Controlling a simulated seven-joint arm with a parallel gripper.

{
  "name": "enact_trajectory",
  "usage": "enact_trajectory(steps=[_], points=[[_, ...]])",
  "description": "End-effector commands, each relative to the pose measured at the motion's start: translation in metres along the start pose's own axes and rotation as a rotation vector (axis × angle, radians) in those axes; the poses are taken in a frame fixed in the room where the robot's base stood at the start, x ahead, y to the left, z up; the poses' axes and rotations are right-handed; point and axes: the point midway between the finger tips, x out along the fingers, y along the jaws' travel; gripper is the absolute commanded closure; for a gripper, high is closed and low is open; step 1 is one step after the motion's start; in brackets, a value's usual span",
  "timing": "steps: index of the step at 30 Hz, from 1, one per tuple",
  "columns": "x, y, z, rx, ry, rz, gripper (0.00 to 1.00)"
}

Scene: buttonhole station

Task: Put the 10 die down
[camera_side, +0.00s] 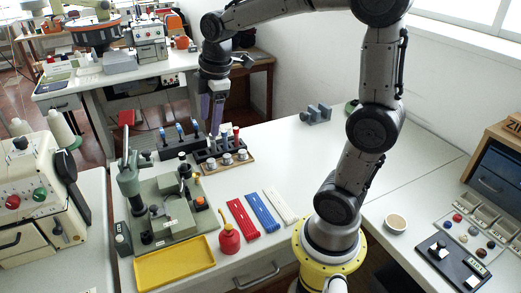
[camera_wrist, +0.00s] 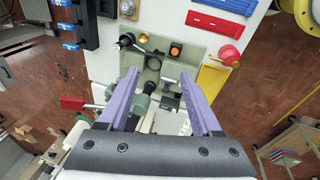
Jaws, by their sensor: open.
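My gripper (camera_side: 210,125) is open, its two purple fingers pointing down around the rack area behind the press in the side view. In the wrist view my gripper (camera_wrist: 160,75) has its fingers wide apart, with nothing held between them. No number is readable, so I cannot tell which is the 10 die. The green press (camera_side: 168,210) stands in front of my gripper; it also shows in the wrist view (camera_wrist: 193,50), seen partly between the fingers.
A dark rack with blue-handled tools (camera_side: 180,133) stands left of my gripper. A yellow tray (camera_side: 174,263), a red oil can (camera_side: 229,240), and red (camera_side: 242,218), blue (camera_side: 262,212) and white (camera_side: 281,205) strips lie near the front.

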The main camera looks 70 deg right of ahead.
Motion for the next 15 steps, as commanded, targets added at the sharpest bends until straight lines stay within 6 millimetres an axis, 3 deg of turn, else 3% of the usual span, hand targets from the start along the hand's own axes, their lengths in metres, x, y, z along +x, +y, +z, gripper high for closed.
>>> enact_trajectory(steps=[3,9,15], points=[[-0.027,-0.052,0.001,0.226,0.058,0.052,0.34],[-0.043,-0.126,0.017,0.6,0.174,0.084,0.34],[-0.039,-0.166,0.031,0.836,0.256,0.073,0.34]])
